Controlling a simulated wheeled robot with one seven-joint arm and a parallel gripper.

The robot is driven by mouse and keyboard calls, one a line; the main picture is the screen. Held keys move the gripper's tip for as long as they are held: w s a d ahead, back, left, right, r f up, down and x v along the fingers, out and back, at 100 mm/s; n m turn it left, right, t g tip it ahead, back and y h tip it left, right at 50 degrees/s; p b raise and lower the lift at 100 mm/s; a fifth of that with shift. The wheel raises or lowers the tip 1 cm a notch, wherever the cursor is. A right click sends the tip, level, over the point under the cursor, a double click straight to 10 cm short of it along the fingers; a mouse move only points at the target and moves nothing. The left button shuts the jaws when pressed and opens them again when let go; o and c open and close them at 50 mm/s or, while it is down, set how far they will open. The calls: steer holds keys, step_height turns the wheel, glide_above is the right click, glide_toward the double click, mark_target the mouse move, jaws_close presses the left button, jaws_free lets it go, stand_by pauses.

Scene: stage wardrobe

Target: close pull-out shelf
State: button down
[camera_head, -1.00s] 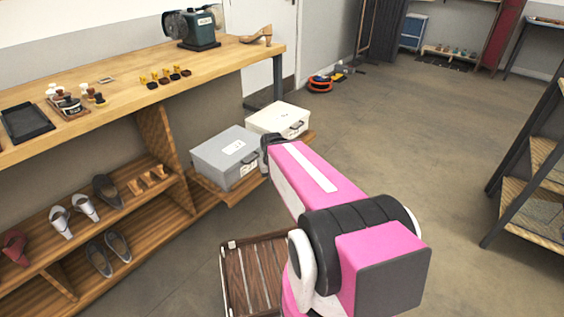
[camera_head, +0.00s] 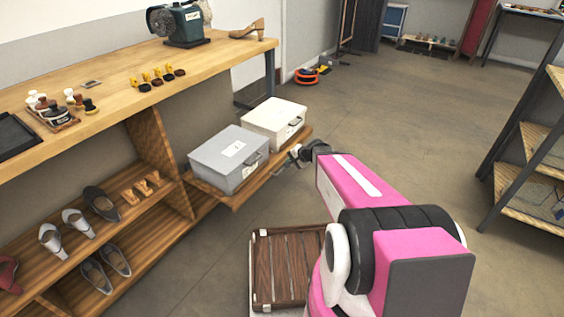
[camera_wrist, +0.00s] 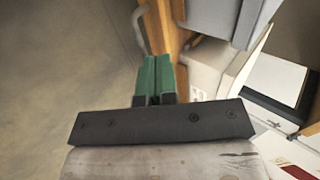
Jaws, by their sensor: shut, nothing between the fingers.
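The pull-out shelf (camera_head: 252,190) is a wooden board sticking out from under the workbench. It carries a grey case (camera_head: 222,163) and a cream case (camera_head: 270,122), both with handles on the front. My gripper (camera_head: 290,157) is at the shelf's outer front edge, near the cream case. In the wrist view, its green fingers (camera_wrist: 155,72) are shut together with nothing between them. They point at the shelf's wooden edge (camera_wrist: 160,25), close beside it; I cannot tell whether they touch it. The cream case (camera_wrist: 215,62) and grey case (camera_wrist: 222,14) show to the right.
The workbench (camera_head: 120,90) runs along the left, with shoes on fixed shelves (camera_head: 150,215) below. A slatted wooden crate (camera_head: 285,270) stands on the floor beside my arm. A metal-framed rack (camera_head: 520,170) is at the right. The floor (camera_head: 400,120) between is clear.

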mark_target(266, 165)
steer(key=x, duration=0.9)
steer(key=shift+w+f, duration=0.2)
steer(key=w+a, duration=0.1)
steer(key=a, duration=0.1)
steer(key=shift+w+a+f, duration=0.15)
steer(key=shift+w+a, duration=0.15)
steer(key=shift+w, duration=0.1)
steer(key=shift+w+a, duration=0.3)
steer(key=shift+a, duration=0.15)
steer(key=w+a, duration=0.6)
steer(key=a, duration=0.2)
steer(key=w+a, duration=0.6)
steer(key=a, duration=0.2)
steer(key=w+a, duration=0.7)
steer(key=a, duration=0.1)
steer(key=shift+w+a, duration=0.1)
steer(key=shift+a, duration=0.1)
steer(key=shift+w+a, duration=0.1)
